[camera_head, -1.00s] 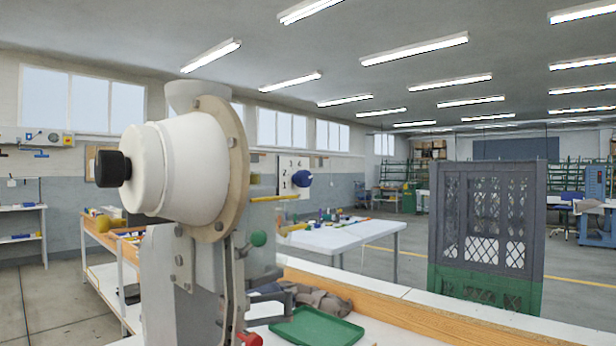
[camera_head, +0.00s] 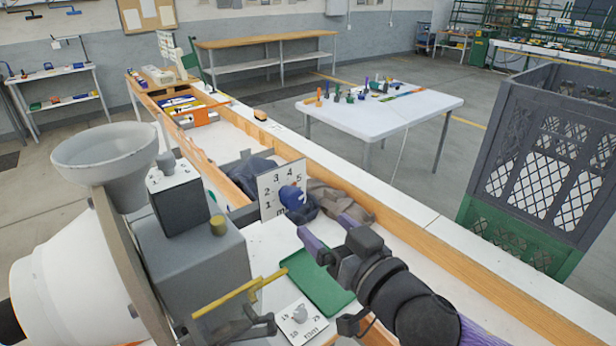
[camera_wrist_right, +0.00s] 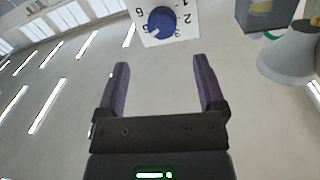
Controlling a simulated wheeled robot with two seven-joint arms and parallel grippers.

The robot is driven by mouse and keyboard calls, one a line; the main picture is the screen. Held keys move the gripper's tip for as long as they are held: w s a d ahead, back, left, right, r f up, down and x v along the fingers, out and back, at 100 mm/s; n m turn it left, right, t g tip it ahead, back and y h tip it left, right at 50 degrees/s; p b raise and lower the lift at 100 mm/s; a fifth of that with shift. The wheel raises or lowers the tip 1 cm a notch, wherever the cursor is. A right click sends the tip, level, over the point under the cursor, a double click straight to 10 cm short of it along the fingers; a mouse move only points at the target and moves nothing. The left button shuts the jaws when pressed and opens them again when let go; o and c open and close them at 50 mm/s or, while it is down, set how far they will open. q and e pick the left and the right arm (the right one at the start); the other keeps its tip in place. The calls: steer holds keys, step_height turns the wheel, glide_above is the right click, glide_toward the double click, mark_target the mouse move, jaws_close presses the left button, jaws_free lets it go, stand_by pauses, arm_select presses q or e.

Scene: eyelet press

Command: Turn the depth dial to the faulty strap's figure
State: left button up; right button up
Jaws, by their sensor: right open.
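The blue dial knob (camera_head: 292,197) sits on a white upright plate (camera_head: 268,189) with several printed figures around it. It also shows at the top of the right wrist view (camera_wrist_right: 161,22), partly ringed by figures. A pale mark shows at the knob's edge there, but I cannot tell which figure it meets. My right gripper (camera_head: 323,226) is open and empty, below and right of the knob in the head view. In the right wrist view its two purple fingers (camera_wrist_right: 161,62) are apart, with the knob beyond their tips and not between them. I cannot pick out a faulty strap.
A green tray (camera_head: 318,284) lies below the right gripper. A small white plate with a grey knob (camera_head: 300,314) is near it. The grey press box (camera_head: 195,262) and funnel (camera_head: 110,152) stand left. A grey and green crate (camera_head: 545,150) stands right. Crumpled cloth (camera_head: 340,203) lies behind the dial.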

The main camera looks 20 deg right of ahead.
mark_target(296, 202)
steer(key=p+x, duration=0.1)
steer(key=x, duration=0.7)
steer(key=shift+w+a+f, duration=0.1)
steer(key=shift+w+a, duration=0.15)
steer(key=shift+c, duration=0.4)
jaws_close()
